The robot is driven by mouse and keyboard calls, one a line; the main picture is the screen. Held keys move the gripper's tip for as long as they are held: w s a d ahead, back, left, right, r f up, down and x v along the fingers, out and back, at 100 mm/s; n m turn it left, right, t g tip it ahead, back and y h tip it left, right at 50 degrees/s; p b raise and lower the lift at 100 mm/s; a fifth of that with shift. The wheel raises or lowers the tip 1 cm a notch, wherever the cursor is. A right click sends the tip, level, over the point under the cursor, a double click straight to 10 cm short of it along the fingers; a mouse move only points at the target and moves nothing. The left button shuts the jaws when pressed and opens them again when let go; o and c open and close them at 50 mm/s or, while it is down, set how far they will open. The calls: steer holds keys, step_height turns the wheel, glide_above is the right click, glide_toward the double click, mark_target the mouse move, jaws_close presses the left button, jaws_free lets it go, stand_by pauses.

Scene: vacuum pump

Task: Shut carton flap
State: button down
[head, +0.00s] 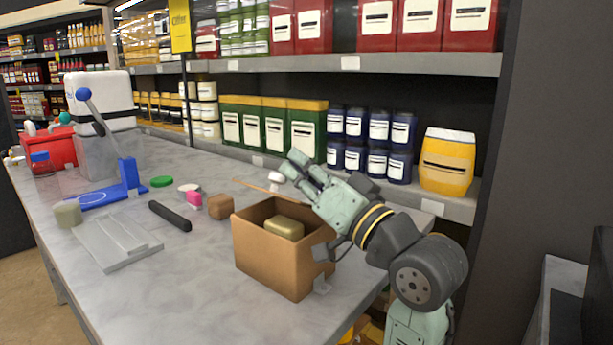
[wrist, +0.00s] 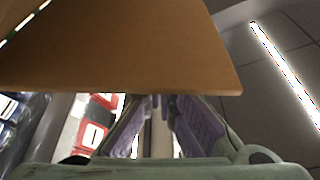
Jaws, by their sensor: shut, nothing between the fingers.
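The brown carton (head: 262,251) stands on the grey table with its top open. A yellowish-green block (head: 284,228) lies inside it. My gripper (head: 291,160) is above and behind the carton in the head view, its fingers pointing up and left, with nothing held. In the wrist view a flat brown panel (wrist: 130,50), which looks like the carton's flap, fills much of the upper picture. My gripper's purple-padded fingers (wrist: 158,103) reach to its lower edge; I cannot tell whether they touch it.
A blue lever stand (head: 128,174) is farther left. Stocked shelves (head: 340,63) rise behind the table.

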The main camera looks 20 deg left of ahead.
mark_target(283, 197)
steer(key=s+f+n+g+b, duration=0.1)
steer(key=n, duration=0.1)
steer(key=s+f+n+y+b, duration=0.1)
steer(key=n+b, duration=0.1)
steer(key=a+f+n+g+b, duration=0.1)
steer(key=n+b, duration=0.1)
steer(key=shift+s+g+y, duration=0.3)
steer(key=shift+s, duration=0.1)
steer(key=shift+s+a+f+n+b, duration=0.15)
steer(key=shift+s+f+n+b, duration=0.2)
steer(key=shift+b, duration=0.1)
